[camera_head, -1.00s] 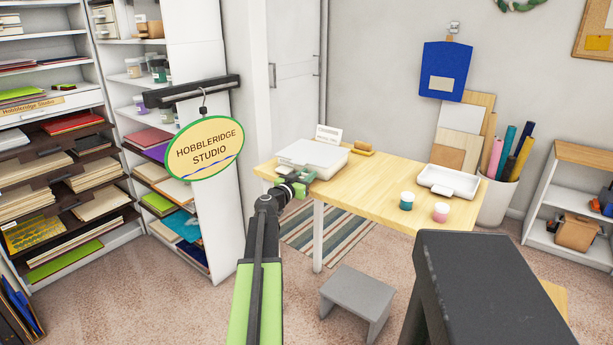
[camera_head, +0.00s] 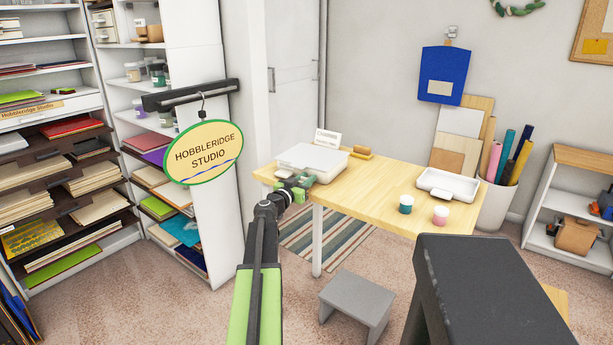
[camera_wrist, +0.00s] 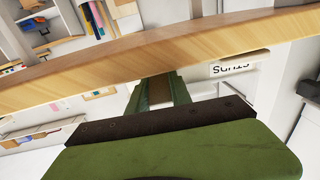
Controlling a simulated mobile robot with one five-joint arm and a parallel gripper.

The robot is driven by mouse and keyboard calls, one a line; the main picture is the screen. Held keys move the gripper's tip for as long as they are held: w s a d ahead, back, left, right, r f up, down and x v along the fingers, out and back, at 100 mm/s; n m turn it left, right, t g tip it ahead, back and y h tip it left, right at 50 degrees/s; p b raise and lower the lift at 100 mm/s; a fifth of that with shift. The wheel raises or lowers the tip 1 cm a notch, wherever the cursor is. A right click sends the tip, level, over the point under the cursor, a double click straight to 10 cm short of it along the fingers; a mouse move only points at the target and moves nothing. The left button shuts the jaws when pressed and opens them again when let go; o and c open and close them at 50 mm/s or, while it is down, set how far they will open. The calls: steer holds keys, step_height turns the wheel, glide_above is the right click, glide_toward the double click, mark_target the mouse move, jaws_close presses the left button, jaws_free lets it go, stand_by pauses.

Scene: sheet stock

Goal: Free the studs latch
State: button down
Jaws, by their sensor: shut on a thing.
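My gripper (camera_head: 303,180) is at the front left of a white box (camera_head: 312,157), which sits on the left end of the wooden table. A white label (camera_wrist: 232,68) with black letters is to the right of the fingers, partly hidden by a wooden edge (camera_wrist: 110,68). I cannot make out a separate latch in the head view; the fingers cover that spot.
The table (camera_head: 365,185) also holds a small sign card (camera_head: 328,137), a white tray (camera_head: 448,184) and two paint jars (camera_head: 406,204). A grey stool (camera_head: 357,300) stands in front. A hanging sign (camera_head: 203,152) and shelves (camera_head: 70,190) are at left.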

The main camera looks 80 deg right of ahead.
stand_by(0.3)
steer(key=c, duration=1.2)
jaws_free()
steer(key=shift+o, duration=0.2)
steer(key=shift+w+a, duration=0.1)
steer(key=v, duration=1.7)
steer(key=shift+r, duration=0.2)
steer(key=shift+w+a, duration=0.1)
steer(key=shift+w, duration=0.05)
